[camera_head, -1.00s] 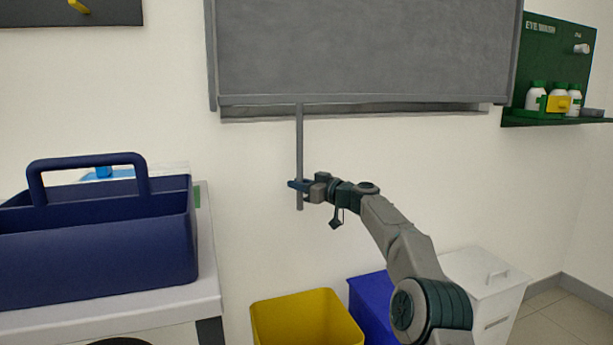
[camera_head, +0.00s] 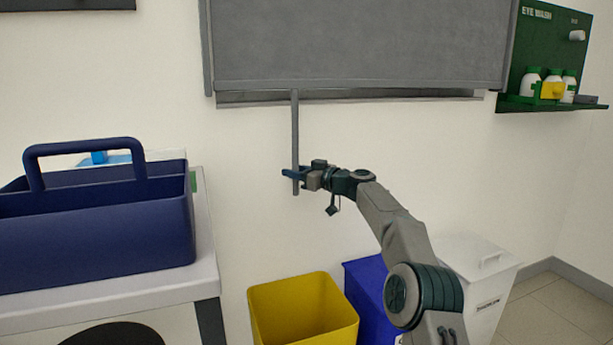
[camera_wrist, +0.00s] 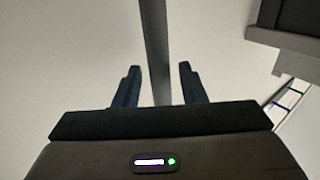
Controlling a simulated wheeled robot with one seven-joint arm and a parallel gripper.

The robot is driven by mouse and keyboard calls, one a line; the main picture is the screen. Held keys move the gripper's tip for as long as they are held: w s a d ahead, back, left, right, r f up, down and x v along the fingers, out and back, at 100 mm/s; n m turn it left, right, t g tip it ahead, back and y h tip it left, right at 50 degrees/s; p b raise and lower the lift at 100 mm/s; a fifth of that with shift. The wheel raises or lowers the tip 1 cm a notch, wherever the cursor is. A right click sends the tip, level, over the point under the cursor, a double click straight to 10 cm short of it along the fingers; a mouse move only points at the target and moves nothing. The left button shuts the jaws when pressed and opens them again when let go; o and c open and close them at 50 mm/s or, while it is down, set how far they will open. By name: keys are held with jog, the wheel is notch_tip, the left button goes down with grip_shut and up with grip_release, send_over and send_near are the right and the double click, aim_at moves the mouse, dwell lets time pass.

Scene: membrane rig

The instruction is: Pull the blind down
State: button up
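The grey blind (camera_head: 360,40) hangs in a frame on the wall, its bottom bar just above the frame's lower sill. A thin grey rod (camera_head: 295,130) hangs straight down from the bar, left of its middle. My gripper (camera_head: 291,174) is at the rod's lower part, a little above its end. In the wrist view, the rod (camera_wrist: 154,45) passes between the two fingers of my gripper (camera_wrist: 158,85). The fingers are apart, with a gap on each side of the rod. Whether the rod lies fully within fingertip depth is hard to tell.
A navy caddy (camera_head: 95,235) stands on a white table (camera_head: 205,270) at left. A yellow bin (camera_head: 300,310), a blue bin (camera_head: 370,285) and a white bin (camera_head: 480,275) stand below my arm. A green eye wash shelf (camera_head: 540,106) is at right. The wall around the rod is clear.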

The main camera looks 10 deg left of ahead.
jog(key=b+v, duration=0.2)
jog(key=v, duration=1.1)
jog(key=shift+s+d, duration=0.15)
jog(key=shift+s, duration=0.05)
jog(key=s+a+r+m+g+h+p, duration=0.1)
jog(key=s+r+g+h+p, duration=0.15)
jog(key=s+p, duration=0.5)
jog(key=s+r+m+g+h+p, duration=0.2)
jog(key=s+r+h+p, duration=0.2)
jog(key=s+p, duration=0.35)
jog(key=s+d+r+m+h+p, duration=0.2)
jog(key=s+d+p, duration=0.4)
jog(key=s, duration=0.4)
jog(key=s+d+r+m+g+h+p, duration=0.1)
jog(key=s+d+r+m+h+p, duration=0.2)
jog(key=s+d+p, duration=0.3)
jog(key=s+d+r+m+h+p, duration=0.3)
jog(key=s+d+p, duration=0.3)
jog(key=s, duration=1)
jog(key=m+h+p, duration=0.1)
jog(key=p, duration=0.2)
jog(key=shift+d+r, duration=0.2)
jog(key=shift+g, duration=0.25)
